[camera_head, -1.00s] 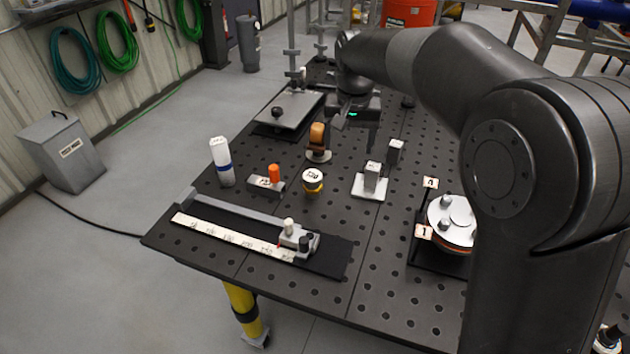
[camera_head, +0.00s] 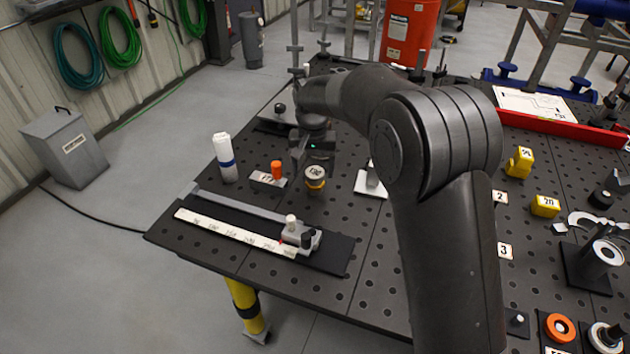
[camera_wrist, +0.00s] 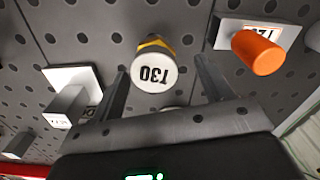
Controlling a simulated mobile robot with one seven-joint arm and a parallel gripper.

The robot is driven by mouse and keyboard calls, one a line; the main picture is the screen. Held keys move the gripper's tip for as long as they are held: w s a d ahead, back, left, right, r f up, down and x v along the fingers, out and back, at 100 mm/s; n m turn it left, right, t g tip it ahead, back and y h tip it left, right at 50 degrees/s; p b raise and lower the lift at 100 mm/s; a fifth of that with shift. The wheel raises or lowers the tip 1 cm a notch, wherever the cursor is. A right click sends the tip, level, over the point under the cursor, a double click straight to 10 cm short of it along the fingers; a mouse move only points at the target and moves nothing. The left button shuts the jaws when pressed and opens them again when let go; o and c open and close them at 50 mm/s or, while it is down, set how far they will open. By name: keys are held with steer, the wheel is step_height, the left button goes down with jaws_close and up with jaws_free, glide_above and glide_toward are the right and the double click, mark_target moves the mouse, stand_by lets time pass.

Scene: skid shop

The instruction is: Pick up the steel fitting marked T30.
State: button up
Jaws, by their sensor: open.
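The fitting marked T30 (camera_head: 316,172) is a short round piece with a pale, lettered top and a yellow band below it. It stands upright on the dark perforated table, close below my gripper in the head view. In the wrist view its label (camera_wrist: 154,72) reads upside down. My gripper (camera_wrist: 161,66) is open, with the two fingers apart and the fitting showing between their tips. I see no finger contact, and the exact height gap cannot be told. In the head view my gripper (camera_head: 306,155) hides the table behind the fitting.
A grey block with an orange cylinder (camera_head: 277,168) stands close left of the fitting. A white bottle with a blue band (camera_head: 224,160) is farther left. A pale block on a square base (camera_wrist: 68,105) is on the other side. A ruler fixture (camera_head: 235,234) lies in front.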

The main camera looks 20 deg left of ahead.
mark_target(315, 172)
steer(key=f, duration=0.4)
steer(key=shift+d+f, duration=0.1)
steer(key=shift+d, duration=0.2)
steer(key=shift+c, duration=0.3)
steer(key=c, duration=1.1)
